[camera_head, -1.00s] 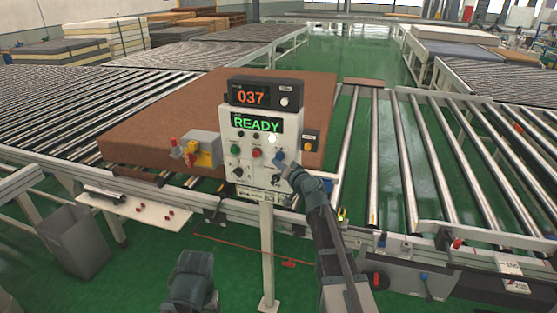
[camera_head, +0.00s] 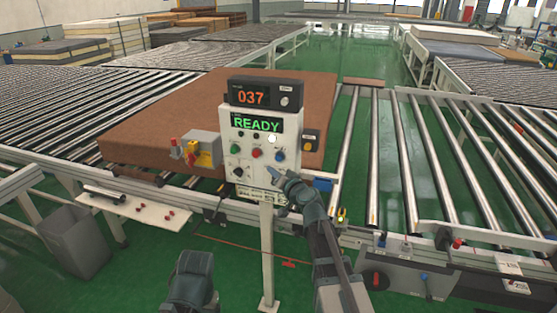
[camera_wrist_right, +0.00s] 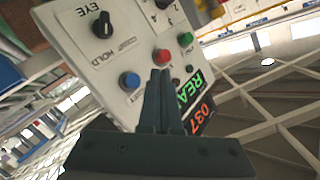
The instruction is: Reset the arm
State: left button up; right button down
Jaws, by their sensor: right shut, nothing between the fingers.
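My right gripper (camera_head: 279,176) is in front of the lower part of the control panel (camera_head: 229,130), just below the blue button (camera_head: 280,155). In the right wrist view its fingers (camera_wrist_right: 162,74) are together with nothing between them. The blue button (camera_wrist_right: 129,80) and the red button (camera_wrist_right: 162,56) show beyond the fingertips; contact cannot be judged there. The panel display (camera_head: 256,124) reads READY and the counter (camera_head: 251,97) above it reads 037. A dark part of my left arm shows at the bottom; its fingers are not seen.
A brown mattress (camera_head: 130,129) lies on the rollers behind the panel. The panel stands on a white post (camera_head: 267,255). Roller conveyors (camera_head: 409,160) extend to the right. A grey bin (camera_head: 75,241) and a white shelf (camera_head: 138,207) are at the left. Green floor shows around the post.

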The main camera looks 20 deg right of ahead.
dwell(0.4)
jog(key=s+a+f+n+g+y, duration=0.1)
jog(key=s+a+f+n+g, duration=0.1)
jog(key=s+a+f+g, duration=0.3)
jog(key=s+a+f+n+g+y, duration=0.1)
jog(key=s+a+f+n, duration=0.15)
jog(key=a, duration=0.45)
jog(key=s+a+f+n+g+y, duration=0.1)
jog(key=s+a+f+n+g, duration=0.15)
jog(key=s+a, duration=0.35)
jog(key=s+f+n+g+h, duration=0.1)
jog(key=s+f+g+h, duration=0.2)
jog(key=s, duration=0.7)
jog(key=s+d+f+n+g+h, duration=0.1)
jog(key=s+f+g+h, duration=0.3)
jog(key=s, duration=0.6)
jog(key=shift+s+d+f+g+h, duration=0.3)
jog(key=shift+f+g, duration=0.15)
jog(key=shift+f, duration=0.4)
